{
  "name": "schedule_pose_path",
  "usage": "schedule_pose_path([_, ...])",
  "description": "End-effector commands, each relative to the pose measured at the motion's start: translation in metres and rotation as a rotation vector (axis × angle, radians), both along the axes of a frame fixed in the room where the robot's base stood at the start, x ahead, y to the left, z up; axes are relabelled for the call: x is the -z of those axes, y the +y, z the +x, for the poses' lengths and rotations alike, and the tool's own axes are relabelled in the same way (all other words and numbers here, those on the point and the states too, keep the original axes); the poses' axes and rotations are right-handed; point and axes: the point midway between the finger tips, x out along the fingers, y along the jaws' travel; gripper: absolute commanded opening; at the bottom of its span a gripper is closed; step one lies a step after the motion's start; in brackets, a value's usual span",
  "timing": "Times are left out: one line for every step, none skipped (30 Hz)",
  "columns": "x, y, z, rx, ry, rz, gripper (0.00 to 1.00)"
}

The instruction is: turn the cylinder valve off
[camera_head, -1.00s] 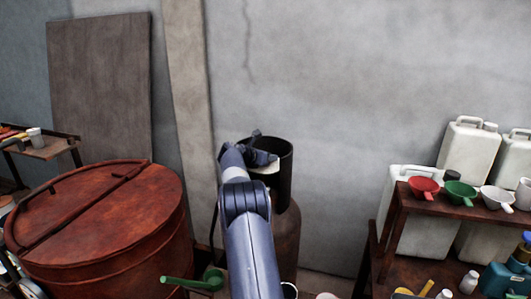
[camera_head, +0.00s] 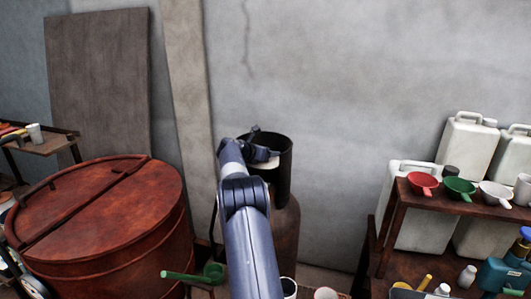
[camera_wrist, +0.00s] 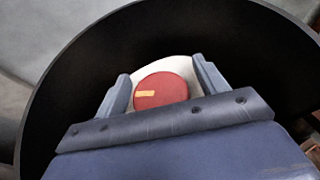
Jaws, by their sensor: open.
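The valve knob (camera_wrist: 160,91) is a round red disc with a short yellow-orange mark, seen from above in the wrist view. My gripper (camera_wrist: 162,78) is open, with one finger on each side of the knob; small gaps show, and I cannot tell whether either finger touches it. The gas cylinder (camera_head: 286,232) is rust-brown and stands upright against the wall, with a dark open collar (camera_head: 284,165) around its top.
A rust-red lidded vat (camera_head: 100,235) stands at left. A brown shelf (camera_head: 440,202) at right holds red, green and white funnels, with white jerrycans (camera_head: 467,148) behind. A green-handled thing (camera_head: 195,276) lies low, left of my arm. The wall above is bare.

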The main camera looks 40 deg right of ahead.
Motion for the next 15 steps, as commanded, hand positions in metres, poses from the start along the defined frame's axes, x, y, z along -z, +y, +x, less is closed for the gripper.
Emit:
schedule_pose_path([-0.003, 0.000, 0.000, 0.000, -0.001, -0.001, 0.69])
schedule_pose_path([-0.005, 0.000, 0.000, -0.001, -0.001, -0.001, 0.69])
schedule_pose_path([-0.009, 0.000, 0.000, 0.000, -0.002, -0.002, 0.69])
schedule_pose_path([-0.013, 0.000, 0.000, 0.000, -0.004, -0.003, 0.69])
schedule_pose_path([-0.018, 0.000, 0.000, 0.000, -0.004, -0.004, 0.69])
schedule_pose_path([-0.025, 0.000, 0.000, 0.001, -0.005, -0.002, 0.69])
schedule_pose_path([-0.031, 0.000, 0.000, 0.000, -0.005, -0.003, 0.69])
schedule_pose_path([-0.038, 0.000, 0.000, 0.001, -0.007, -0.004, 0.69])
schedule_pose_path([-0.046, 0.000, 0.000, 0.000, -0.006, -0.003, 0.69])
schedule_pose_path([-0.053, 0.000, 0.000, 0.001, -0.006, -0.003, 0.69])
schedule_pose_path([-0.059, 0.000, 0.000, 0.001, -0.005, -0.002, 0.69])
schedule_pose_path([-0.067, 0.000, 0.000, 0.000, -0.004, -0.002, 0.69])
schedule_pose_path([-0.072, 0.000, 0.000, 0.001, -0.005, -0.002, 0.69])
schedule_pose_path([-0.077, 0.000, 0.000, 0.001, -0.003, -0.002, 0.69])
schedule_pose_path([-0.083, 0.000, 0.000, 0.001, -0.004, -0.001, 0.69])
